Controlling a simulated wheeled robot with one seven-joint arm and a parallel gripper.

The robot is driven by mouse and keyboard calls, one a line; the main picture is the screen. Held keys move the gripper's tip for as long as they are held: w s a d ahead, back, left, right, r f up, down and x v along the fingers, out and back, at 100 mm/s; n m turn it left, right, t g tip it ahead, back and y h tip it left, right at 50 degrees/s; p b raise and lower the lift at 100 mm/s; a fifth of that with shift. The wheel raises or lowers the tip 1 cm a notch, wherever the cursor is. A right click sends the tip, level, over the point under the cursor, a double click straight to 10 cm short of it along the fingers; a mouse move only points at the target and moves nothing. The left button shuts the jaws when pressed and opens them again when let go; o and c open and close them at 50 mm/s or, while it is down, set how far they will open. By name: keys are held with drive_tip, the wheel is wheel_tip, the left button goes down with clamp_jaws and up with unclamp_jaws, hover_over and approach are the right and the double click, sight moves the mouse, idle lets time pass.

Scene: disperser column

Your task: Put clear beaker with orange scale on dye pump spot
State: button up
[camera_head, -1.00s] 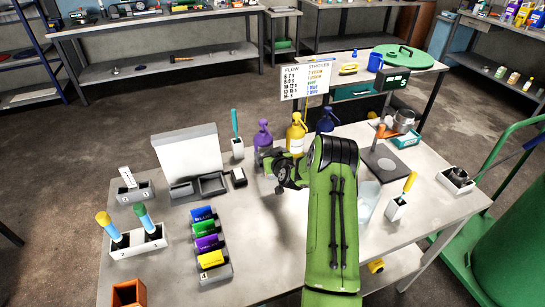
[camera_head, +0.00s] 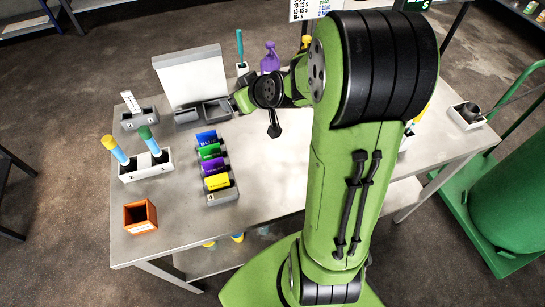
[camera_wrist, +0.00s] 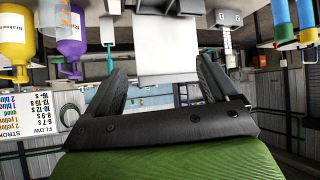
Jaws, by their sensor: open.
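My gripper (camera_wrist: 162,72) is open and empty in the wrist view, its two dark fingers spread apart. The wrist view is upside down, with a white upright panel (camera_wrist: 168,45) beyond the fingers. In the head view my arm reaches over the table, its wrist near the purple pump bottle (camera_head: 269,58). The purple bottle (camera_wrist: 70,38) and yellow bottle (camera_wrist: 15,42) also show in the wrist view. A clear shape with faint orange marks (camera_wrist: 63,14) at the wrist view's top edge may be the beaker. The head view hides the beaker. I cannot make out the dye pump spot.
The table's left side holds a white panel (camera_head: 190,77), a rack of coloured blocks (camera_head: 217,187), a two-tube stand (camera_head: 147,164) and an orange box (camera_head: 140,216). A green cart (camera_head: 500,210) stands right. Bare tabletop (camera_head: 268,172) lies between the rack and my arm.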

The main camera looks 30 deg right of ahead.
drive_tip(key=s+a+r+g, duration=0.2)
drive_tip(key=s+a+r, duration=0.4)
drive_tip(key=s, duration=0.4)
drive_tip(key=s+a+m+g+h, duration=0.1)
drive_tip(key=s+a+g, duration=0.1)
drive_tip(key=s, duration=1.4)
drive_tip(key=shift+m+g, duration=0.4)
